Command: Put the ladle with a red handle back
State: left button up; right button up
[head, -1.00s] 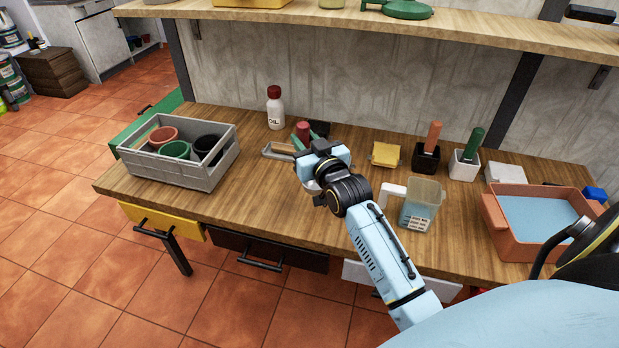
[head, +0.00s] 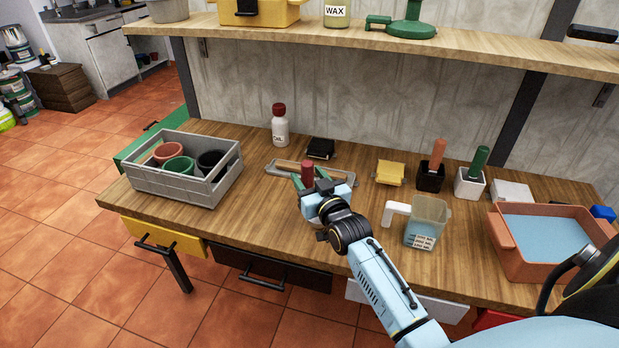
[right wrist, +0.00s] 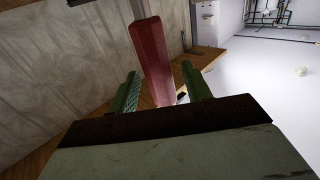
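The ladle's red handle (head: 308,173) stands up between the two green fingers of my right gripper (head: 310,181) in the head view. In the right wrist view, the red handle (right wrist: 155,62) lies between the fingers (right wrist: 160,84), with a gap on each side. My right gripper is open around the handle. A thin grey shaft leaves the handle's far end in the wrist view. The ladle's bowl is hidden. A long, low wooden-grey holder (head: 287,168) lies on the table just behind the gripper. My left gripper is not in view.
On the table (head: 250,218) stand a grey crate (head: 190,190) of pots, an oil bottle (head: 280,127), a black box (head: 320,149), a yellow block (head: 390,173), a measuring jug (head: 428,222) and a tray of blue paint (head: 515,262). A shelf (head: 470,48) runs above.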

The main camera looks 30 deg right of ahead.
jog(key=shift+f+b, duration=0.25)
jog(key=shift+b, duration=0.25)
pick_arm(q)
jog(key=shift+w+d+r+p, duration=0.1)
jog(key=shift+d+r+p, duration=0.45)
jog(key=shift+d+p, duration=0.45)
pick_arm(e)
jog(key=s+a, duration=0.2)
jog(key=s, duration=1.1)
jog(key=shift+a+r, duration=0.2)
jog(key=shift+a, duration=0.1)
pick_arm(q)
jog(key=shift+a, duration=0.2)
